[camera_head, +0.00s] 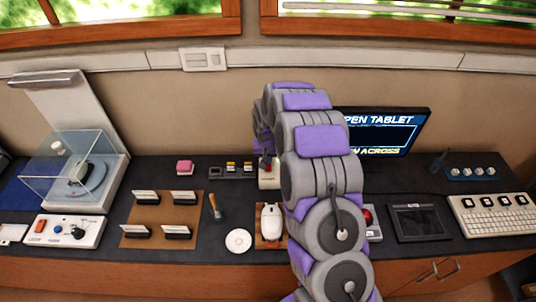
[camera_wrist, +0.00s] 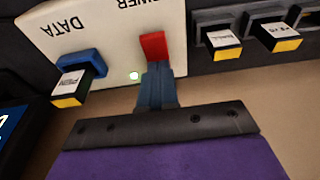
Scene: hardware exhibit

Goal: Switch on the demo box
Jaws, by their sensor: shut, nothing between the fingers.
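The demo box is a white panel (camera_wrist: 100,28) in the wrist view, seen upside down, with the labels "DATA" and a partly cut-off "POWER". A red switch (camera_wrist: 153,45) stands out under the power label. A small pale green light (camera_wrist: 134,76) shows beside it. A blue DATA socket (camera_wrist: 88,62) holds a yellow-tipped plug (camera_wrist: 69,88). My gripper (camera_wrist: 155,70) is shut and empty, its tips right at the red switch; whether they touch it I cannot tell. In the head view the white box (camera_head: 268,181) is partly hidden behind my arm.
In the wrist view, labelled yellow-tipped plugs (camera_wrist: 222,46) sit in a dark holder beside the box. In the head view, a monitor (camera_head: 385,130) stands right of my arm, a white mouse (camera_head: 271,222) in front of the box, and a clear case (camera_head: 75,170) far left.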

